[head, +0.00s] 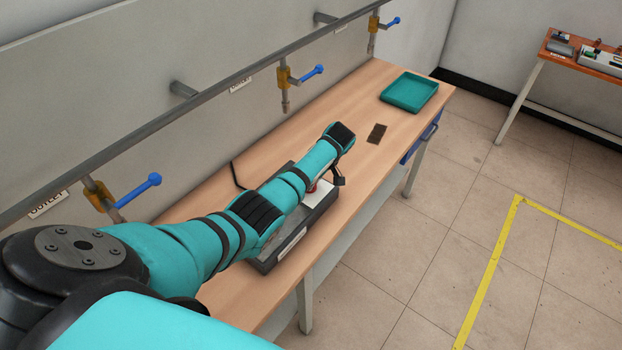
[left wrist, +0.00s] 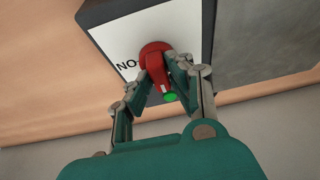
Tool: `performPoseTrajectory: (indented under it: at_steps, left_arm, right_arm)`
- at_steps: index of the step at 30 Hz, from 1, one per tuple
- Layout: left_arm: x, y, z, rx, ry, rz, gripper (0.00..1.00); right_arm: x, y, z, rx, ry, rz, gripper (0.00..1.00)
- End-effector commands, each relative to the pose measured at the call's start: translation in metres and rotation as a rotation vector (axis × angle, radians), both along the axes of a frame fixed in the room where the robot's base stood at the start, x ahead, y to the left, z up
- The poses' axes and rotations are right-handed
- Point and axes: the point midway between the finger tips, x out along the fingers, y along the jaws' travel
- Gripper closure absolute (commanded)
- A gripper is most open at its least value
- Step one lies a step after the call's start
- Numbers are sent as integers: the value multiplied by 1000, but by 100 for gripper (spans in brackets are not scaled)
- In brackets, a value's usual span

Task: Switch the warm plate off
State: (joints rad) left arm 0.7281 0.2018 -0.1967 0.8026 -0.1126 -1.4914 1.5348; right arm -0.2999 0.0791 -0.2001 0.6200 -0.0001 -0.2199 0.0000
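The warm plate (head: 268,262) is a dark box with a grey top and a white panel, on the wooden bench. My left arm covers much of it in the head view. Its red knob (left wrist: 155,52) sits on the white panel, beside the letters "NO", in the left wrist view. A small green light (left wrist: 169,97) glows near the knob. My left gripper (left wrist: 160,74) has its fingers on either side of the knob's grip; I cannot tell whether they press on it. In the head view the left gripper (head: 338,180) points down over the panel. My right gripper is not in view.
The bench (head: 363,95) also holds a teal tray (head: 409,91) and a small dark mesh piece (head: 377,133). A pipe with blue-handled valves (head: 312,72) runs along the wall above. Tiled floor lies open to the right, with yellow tape (head: 487,275).

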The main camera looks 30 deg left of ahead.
Motion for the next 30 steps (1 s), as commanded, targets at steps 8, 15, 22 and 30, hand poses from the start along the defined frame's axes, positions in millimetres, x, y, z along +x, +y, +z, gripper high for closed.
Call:
performPoseTrajectory:
  at_steps: [8, 15, 22, 30]
  left_arm:
    - [0, 0, 1, 0, -2, -1, 60]
    - [1, -2, 6, 0, -1, -2, 60]
    - [0, -18, 43, -1, -5, -2, 60]
    - [-1, -38, 93, 0, -4, -1, 60]
  right_arm:
    - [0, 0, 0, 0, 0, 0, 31]
    - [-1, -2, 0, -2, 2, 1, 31]
    - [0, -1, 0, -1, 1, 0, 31]
    - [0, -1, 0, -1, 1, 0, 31]
